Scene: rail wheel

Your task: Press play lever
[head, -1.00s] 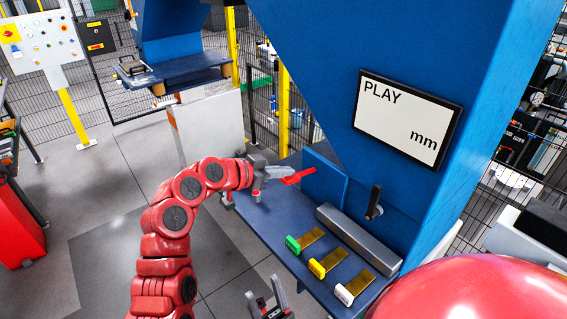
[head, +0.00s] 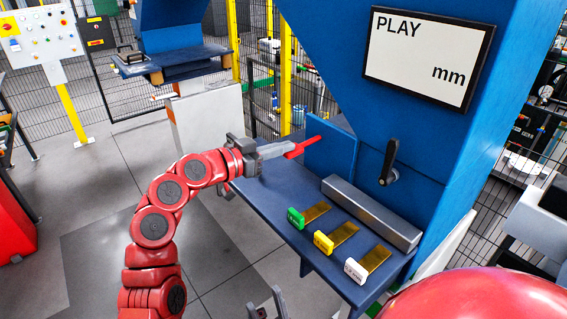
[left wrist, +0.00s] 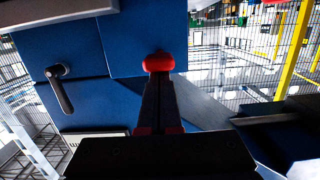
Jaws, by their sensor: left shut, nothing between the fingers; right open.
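A red lever (head: 302,147) sticks out beside the upright blue plate (head: 330,150) in the head view. Its rounded red end also shows in the left wrist view (left wrist: 158,62), just beyond my fingertips. My left gripper (head: 285,150) is shut and empty, its tips at the lever's near end; I cannot tell whether they touch. A black crank handle (head: 389,162) hangs on the blue wall, and it also shows in the left wrist view (left wrist: 61,90). My right gripper (head: 265,303) is open at the bottom edge, partly cut off.
A screen (head: 428,60) reads "PLAY" and "mm". On the blue shelf (head: 270,195) lie a grey metal bar (head: 370,212) and green (head: 296,218), yellow (head: 323,242) and white (head: 355,270) tabs with brass strips. A large red rounded shape fills the bottom right.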

